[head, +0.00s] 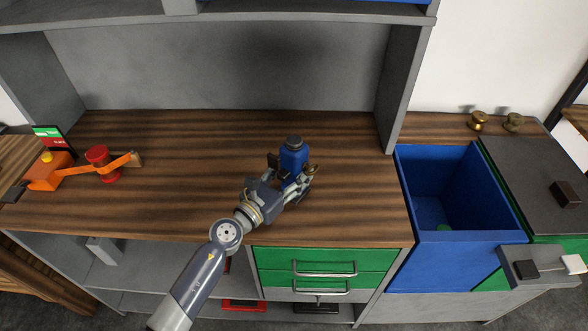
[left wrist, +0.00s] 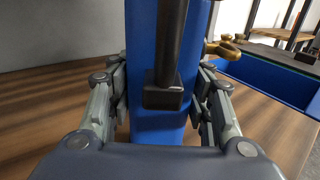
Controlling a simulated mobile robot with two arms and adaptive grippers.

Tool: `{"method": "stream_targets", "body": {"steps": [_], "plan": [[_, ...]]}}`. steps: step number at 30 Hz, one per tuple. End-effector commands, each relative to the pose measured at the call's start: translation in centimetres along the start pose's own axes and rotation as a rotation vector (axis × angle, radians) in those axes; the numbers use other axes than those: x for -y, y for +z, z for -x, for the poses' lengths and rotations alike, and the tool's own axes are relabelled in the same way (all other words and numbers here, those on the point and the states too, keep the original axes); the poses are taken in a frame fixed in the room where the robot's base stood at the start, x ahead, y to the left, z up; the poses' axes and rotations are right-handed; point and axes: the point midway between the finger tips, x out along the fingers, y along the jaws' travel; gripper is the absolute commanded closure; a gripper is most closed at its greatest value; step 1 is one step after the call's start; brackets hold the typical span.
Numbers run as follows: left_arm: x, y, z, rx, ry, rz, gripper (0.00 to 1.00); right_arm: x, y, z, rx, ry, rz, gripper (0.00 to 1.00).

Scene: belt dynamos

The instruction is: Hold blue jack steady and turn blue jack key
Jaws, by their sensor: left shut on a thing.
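The blue jack (head: 291,155) stands upright on the wooden worktop, with a dark round cap on top. My left gripper (head: 287,183) is shut on its body. In the left wrist view the blue jack (left wrist: 148,120) fills the middle between the two fingers, and a dark upright bar ending in a block runs down its near face. The brass key (head: 312,168) sticks out from the jack's right side. The key also shows in the left wrist view (left wrist: 226,47), to the right of the jack, with no gripper on it. My right gripper is in neither view.
An orange device with a belt and a red pulley (head: 97,156) stands at the left of the worktop (head: 190,180). The worktop around the jack is clear.

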Motion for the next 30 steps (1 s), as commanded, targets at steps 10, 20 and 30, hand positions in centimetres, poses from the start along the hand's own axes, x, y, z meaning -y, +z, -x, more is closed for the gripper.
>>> {"method": "stream_targets", "body": {"steps": [10,20,30], "plan": [[-0.05,0.54,-0.13,0.011,0.001,-0.001,1.00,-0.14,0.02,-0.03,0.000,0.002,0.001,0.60],[-0.01,-0.19,-0.13,0.010,0.001,0.000,1.00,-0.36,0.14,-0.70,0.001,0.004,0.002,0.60],[-0.03,-0.17,-0.13,0.011,0.001,-0.001,1.00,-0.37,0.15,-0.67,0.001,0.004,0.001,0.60]]}}
